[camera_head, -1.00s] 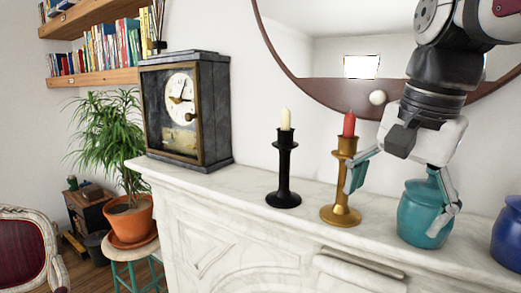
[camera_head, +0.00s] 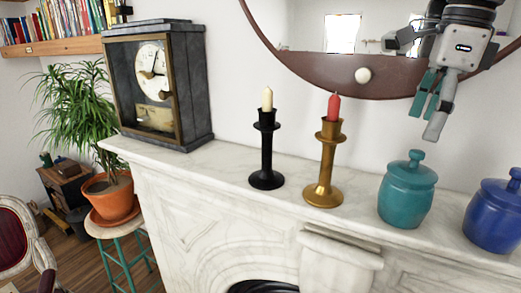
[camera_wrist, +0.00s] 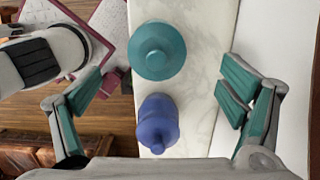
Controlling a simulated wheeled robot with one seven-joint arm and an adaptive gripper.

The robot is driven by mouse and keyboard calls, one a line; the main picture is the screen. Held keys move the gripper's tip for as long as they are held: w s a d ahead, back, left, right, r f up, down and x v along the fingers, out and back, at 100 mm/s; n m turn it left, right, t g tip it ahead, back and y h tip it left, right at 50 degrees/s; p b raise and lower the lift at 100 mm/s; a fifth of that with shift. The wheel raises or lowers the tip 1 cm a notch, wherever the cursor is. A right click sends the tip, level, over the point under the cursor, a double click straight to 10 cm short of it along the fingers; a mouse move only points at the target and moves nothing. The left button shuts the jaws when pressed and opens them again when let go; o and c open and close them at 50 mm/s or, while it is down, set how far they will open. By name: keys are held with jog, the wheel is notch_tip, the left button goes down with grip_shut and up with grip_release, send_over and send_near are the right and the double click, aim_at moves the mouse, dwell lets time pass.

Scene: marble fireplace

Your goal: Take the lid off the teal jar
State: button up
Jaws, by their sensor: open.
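The teal jar (camera_head: 406,196) stands upright on the mantel, right of the gold candlestick. Its teal lid (camera_head: 411,167), with a round knob, sits on top of it. In the wrist view the teal lid (camera_wrist: 157,50) shows from above, between the fingers and toward the top of the picture. My gripper (camera_head: 430,115) is open and empty, raised above the jar and apart from it. In the wrist view my gripper's fingers (camera_wrist: 160,95) are spread wide at left and right.
A blue lidded jar (camera_head: 497,215) stands right of the teal one. A gold candlestick (camera_head: 324,170) with a red candle and a black candlestick (camera_head: 266,150) with a cream candle stand left. A clock (camera_head: 160,85) is farther left. A round mirror (camera_head: 330,75) hangs behind.

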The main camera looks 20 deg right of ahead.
aim_at(419, 152)
jog(key=shift+s+a+f+p, duration=0.15)
jog(key=shift+f+p, duration=0.1)
jog(key=shift+f, duration=1.4)
jog(key=shift+a+f+p, duration=0.1)
jog(key=shift+f+p, duration=0.15)
jog(key=shift+f, duration=1.4)
jog(key=shift+c, duration=0.2)
